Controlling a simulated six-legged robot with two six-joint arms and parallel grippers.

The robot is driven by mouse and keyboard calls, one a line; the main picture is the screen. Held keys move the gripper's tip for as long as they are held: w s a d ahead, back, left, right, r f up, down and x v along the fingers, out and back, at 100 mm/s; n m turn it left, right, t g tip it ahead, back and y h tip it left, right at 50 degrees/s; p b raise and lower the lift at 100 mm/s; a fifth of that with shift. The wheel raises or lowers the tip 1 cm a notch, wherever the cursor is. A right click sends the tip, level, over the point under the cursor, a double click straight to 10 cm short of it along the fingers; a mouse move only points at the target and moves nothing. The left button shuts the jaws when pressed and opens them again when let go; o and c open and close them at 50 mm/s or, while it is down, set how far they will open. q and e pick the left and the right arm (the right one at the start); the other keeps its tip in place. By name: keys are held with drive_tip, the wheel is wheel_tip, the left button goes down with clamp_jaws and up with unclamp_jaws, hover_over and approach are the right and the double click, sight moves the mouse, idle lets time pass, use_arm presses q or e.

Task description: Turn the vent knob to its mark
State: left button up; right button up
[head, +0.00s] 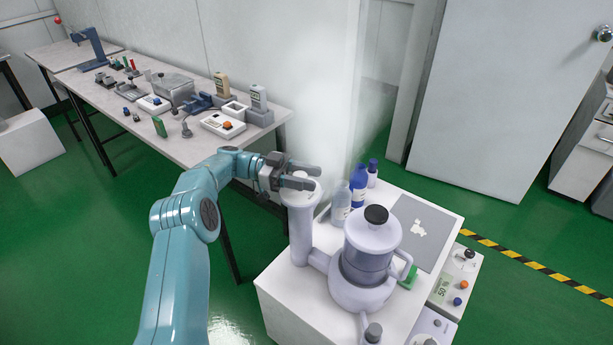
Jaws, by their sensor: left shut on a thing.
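A pale steamer-like device (362,293) stands on a white cabinet, with a round glassy body and a thick upright column (301,232) at its left. My left gripper (315,178) comes in from the left, level, at the top of this column. Its fingers are shut on the small pale knob at the column's top, which they mostly hide. I cannot make out a mark or the knob's angle. A black knob (376,215) tops the device's body, apart from my gripper. My right gripper is not in view.
White mist (335,90) rises behind the gripper. A blue bottle (357,184) and a grey bottle (341,203) stand behind the device, near a grey board (426,222). A long bench (185,148) with several testers stands at the left. Green floor lies between.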

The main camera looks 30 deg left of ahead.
use_arm(q)
drive_tip(key=shift+d+m+g, duration=0.1)
drive_tip(key=shift+m+g, duration=0.3)
drive_tip(key=shift+g, duration=0.2)
drive_tip(key=o, duration=1)
drive_tip(key=shift+d+r, duration=0.1)
drive_tip(key=shift+c, duration=0.2)
